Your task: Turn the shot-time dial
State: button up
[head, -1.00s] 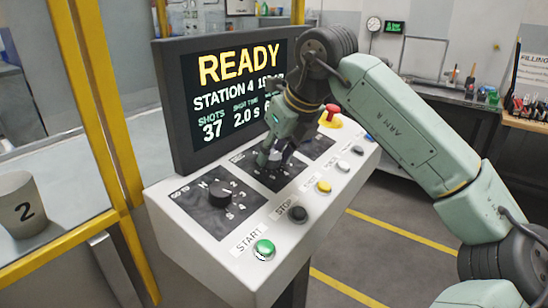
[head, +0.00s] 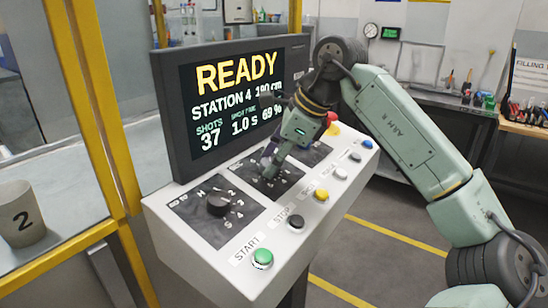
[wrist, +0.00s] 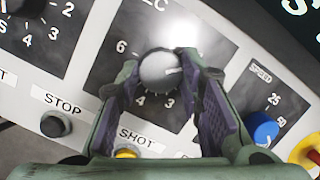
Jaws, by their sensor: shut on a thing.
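The shot-time dial is a round grey knob (wrist: 160,70) in the middle of the wrist view, on a dark numbered plate. My gripper (wrist: 162,78) is shut on it, with one dark-padded finger on each side. In the head view my gripper (head: 268,170) reaches down to the middle dial plate and hides most of the knob. The screen (head: 235,105) reads READY, STATION 4, shots 37, shot time 1.0 s and 69 %.
A black dial (head: 218,203) sits on the plate to the left. A blue knob (wrist: 263,128) on the SPEED plate and a red button (wrist: 306,153) are close by. Green START (head: 262,258), black STOP (head: 295,222) and yellow (head: 321,194) buttons line the front.

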jog(key=shift+n, duration=0.4)
jog(key=o, duration=1.2)
jog(key=shift+c, duration=0.2)
jog(key=shift+d+r, duration=0.1)
jog(key=v, duration=1.1)
jog(key=shift+d+r, duration=0.15)
jog(key=shift+r, duration=0.2)
jog(key=shift+d, duration=0.1)
